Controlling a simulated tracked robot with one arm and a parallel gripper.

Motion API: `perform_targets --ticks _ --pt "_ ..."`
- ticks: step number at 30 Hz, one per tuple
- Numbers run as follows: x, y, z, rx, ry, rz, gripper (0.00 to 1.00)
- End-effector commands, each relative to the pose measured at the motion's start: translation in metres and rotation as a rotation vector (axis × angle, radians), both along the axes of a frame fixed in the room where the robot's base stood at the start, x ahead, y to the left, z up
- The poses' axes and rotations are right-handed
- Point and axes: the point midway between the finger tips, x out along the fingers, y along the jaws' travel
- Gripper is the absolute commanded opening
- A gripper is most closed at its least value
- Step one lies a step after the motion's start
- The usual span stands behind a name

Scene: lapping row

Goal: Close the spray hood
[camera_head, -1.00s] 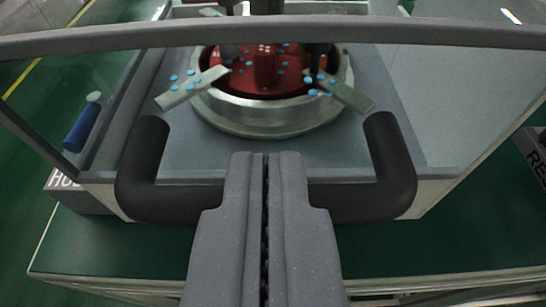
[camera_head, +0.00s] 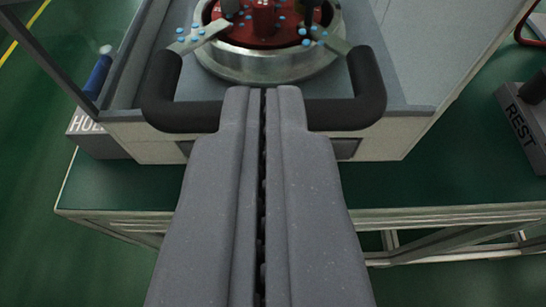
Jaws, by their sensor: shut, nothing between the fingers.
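The spray hood's black U-shaped handle (camera_head: 166,103) crosses in front of the machine, its crossbar level with the front top edge in the picture. A dark slanting hood frame edge (camera_head: 50,60) shows at upper left; the rest of the hood is mostly out of view, and I cannot tell how far it stands open. My gripper (camera_head: 263,90) is shut and empty. Its fingers cover the middle of the crossbar, tips just beyond it; I cannot tell whether they touch. Behind lies the metal lapping bowl (camera_head: 270,65) with a red disc (camera_head: 263,28).
The pale machine cabinet (camera_head: 400,142) stands on a green-topped bench (camera_head: 420,180). A block marked REST (camera_head: 520,125) is at right. A grey block (camera_head: 95,135) with partly hidden lettering and a blue-handled item (camera_head: 98,75) are at left. Green floor lies around.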

Motion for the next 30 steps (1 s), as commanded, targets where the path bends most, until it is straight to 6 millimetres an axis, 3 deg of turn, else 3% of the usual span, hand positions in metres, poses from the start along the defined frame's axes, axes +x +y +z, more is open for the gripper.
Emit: perform_targets --ticks 12,23,30 --pt "-0.050 -0.001 -0.023 0.001 -0.011 0.003 0.00" --pt "-0.066 -0.002 -0.033 0.004 -0.016 0.003 0.00" --pt "-0.066 -0.002 -0.025 0.011 -0.011 0.001 0.00"
